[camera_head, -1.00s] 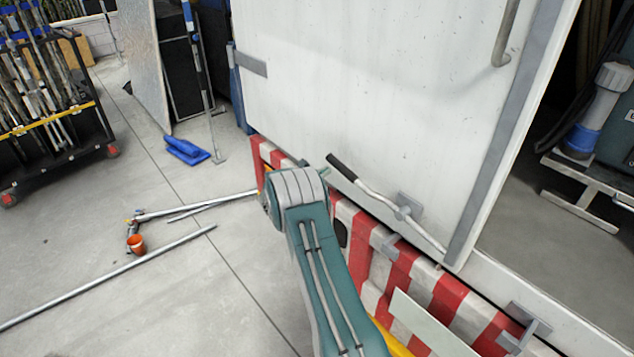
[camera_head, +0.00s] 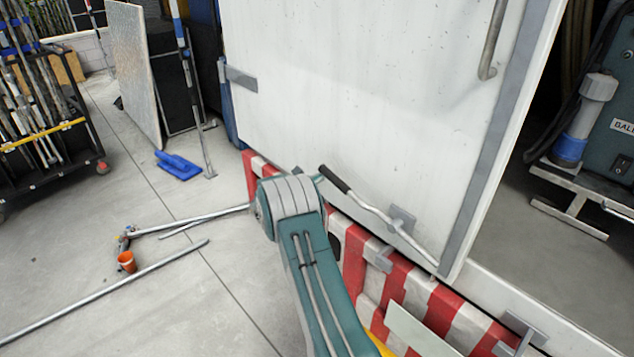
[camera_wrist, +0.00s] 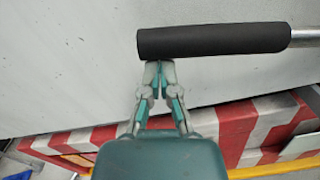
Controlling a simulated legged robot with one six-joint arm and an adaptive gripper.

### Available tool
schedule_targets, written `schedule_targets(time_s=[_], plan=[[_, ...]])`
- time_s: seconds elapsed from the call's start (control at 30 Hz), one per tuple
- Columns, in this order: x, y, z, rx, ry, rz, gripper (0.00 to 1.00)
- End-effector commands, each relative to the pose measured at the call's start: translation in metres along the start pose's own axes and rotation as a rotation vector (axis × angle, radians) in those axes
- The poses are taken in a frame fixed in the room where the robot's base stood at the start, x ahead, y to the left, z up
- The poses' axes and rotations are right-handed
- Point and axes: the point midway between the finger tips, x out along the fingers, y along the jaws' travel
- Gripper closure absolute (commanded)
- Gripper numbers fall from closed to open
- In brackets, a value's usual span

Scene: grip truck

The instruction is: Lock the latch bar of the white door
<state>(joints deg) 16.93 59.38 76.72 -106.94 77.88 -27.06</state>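The white door (camera_head: 360,90) stands beside the open doorway. Its latch bar (camera_head: 370,207) is a bent silver rod with a black grip, slanting down to the right across a grey bracket (camera_head: 402,219) near the door's lower edge. In the wrist view the black grip (camera_wrist: 212,40) lies level across the top. My gripper (camera_wrist: 159,68) has its fingertips together at the lower edge of the grip's left part. The grip does not appear between the fingers; whether they touch it is unclear. In the head view my arm hides most of the gripper.
A red-and-white striped barrier (camera_head: 355,265) runs below the door. Grey brackets (camera_head: 520,325) stick out near the sill. The doorway at right holds a green machine (camera_head: 605,135).

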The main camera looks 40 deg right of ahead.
Motion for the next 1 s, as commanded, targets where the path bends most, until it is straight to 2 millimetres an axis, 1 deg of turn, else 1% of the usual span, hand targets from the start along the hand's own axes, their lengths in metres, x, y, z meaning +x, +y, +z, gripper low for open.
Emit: schedule_targets(time_s=[0.17, 0.27, 0.47, 0.6, 0.77, 1.0], plan=[[0.001, 0.002, 0.019, 0.064, -0.003, -0.003, 1.00], [0.002, 0.002, 0.035, 0.121, -0.003, -0.005, 1.00], [0.004, -0.003, 0.082, 0.296, -0.004, -0.014, 1.00], [0.006, -0.012, 0.116, 0.430, -0.004, -0.022, 1.00], [0.007, -0.028, 0.153, 0.581, -0.003, -0.029, 1.00], [0.010, -0.062, 0.203, 0.808, -0.004, -0.040, 1.00]])
